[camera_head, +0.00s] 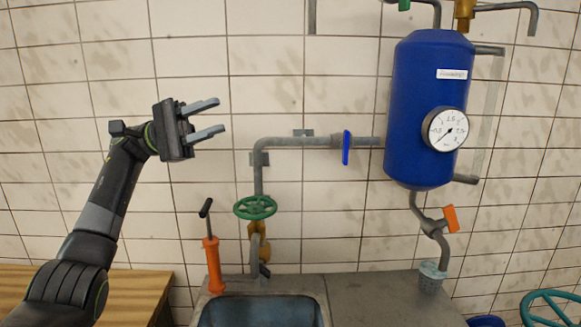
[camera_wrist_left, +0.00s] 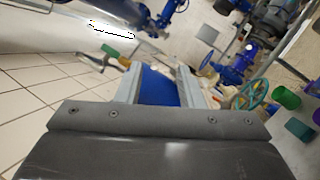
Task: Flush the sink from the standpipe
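The sink (camera_head: 262,314) is set in the grey counter at the bottom centre of the head view. Above it rises the grey standpipe (camera_head: 258,180), carrying a green handwheel (camera_head: 255,208) over a brass valve body (camera_head: 257,246). The pipe bends right through a valve with a blue lever (camera_head: 346,147), hanging vertically, into the blue tank (camera_head: 425,110). The spout's lower end is partly hidden. My left gripper (camera_head: 221,116) is open and empty, up and left of the handwheel, apart from everything. Its two fingers also show in the left wrist view (camera_wrist_left: 160,85). My right gripper is not in view.
A round gauge (camera_head: 445,130) is on the tank. An orange hand pump (camera_head: 213,264) stands left of the standpipe. A wooden top (camera_head: 140,290) is at left. The wall area around my gripper is clear.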

